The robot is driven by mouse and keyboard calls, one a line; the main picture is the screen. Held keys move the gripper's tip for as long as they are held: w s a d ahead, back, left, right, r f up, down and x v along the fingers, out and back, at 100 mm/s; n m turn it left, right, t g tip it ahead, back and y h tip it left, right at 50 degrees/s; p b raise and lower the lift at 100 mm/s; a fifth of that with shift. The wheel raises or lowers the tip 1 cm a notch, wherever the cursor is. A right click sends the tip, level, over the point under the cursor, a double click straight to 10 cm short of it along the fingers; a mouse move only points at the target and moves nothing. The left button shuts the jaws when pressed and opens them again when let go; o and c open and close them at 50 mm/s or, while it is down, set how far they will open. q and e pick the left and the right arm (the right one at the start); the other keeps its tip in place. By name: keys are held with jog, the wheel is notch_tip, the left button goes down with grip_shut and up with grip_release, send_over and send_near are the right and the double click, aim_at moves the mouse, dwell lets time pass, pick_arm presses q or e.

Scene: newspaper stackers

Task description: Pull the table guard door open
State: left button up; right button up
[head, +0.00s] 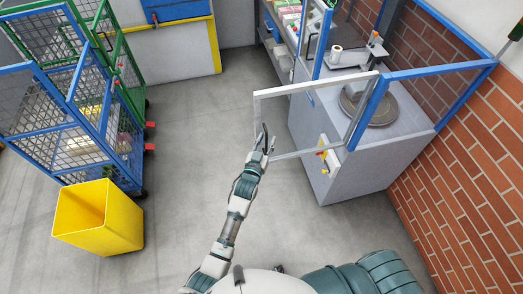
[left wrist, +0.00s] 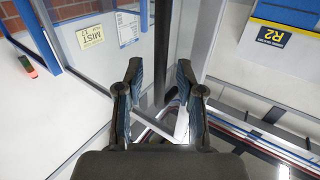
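The table guard door (head: 317,88) is a clear panel in a pale frame. It stands swung out from the blue post beside the grey table (head: 345,172), over the floor. My left gripper (head: 266,142) is at the door's free edge. In the left wrist view its two fingers (left wrist: 160,100) are spread apart. A dark upright bar (left wrist: 160,50), perhaps the handle, and the door's pale frame post (left wrist: 203,40) show between and just beyond them. Contact is unclear. My right gripper is not in view.
A round turntable (head: 370,108) tops the table, with a brick wall (head: 455,190) to the right. A yellow bin (head: 98,218) and blue and green mesh carts (head: 75,120) stand at left. The floor between (head: 195,130) is clear.

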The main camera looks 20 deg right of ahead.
pick_arm(q)
jog(key=v, duration=1.1)
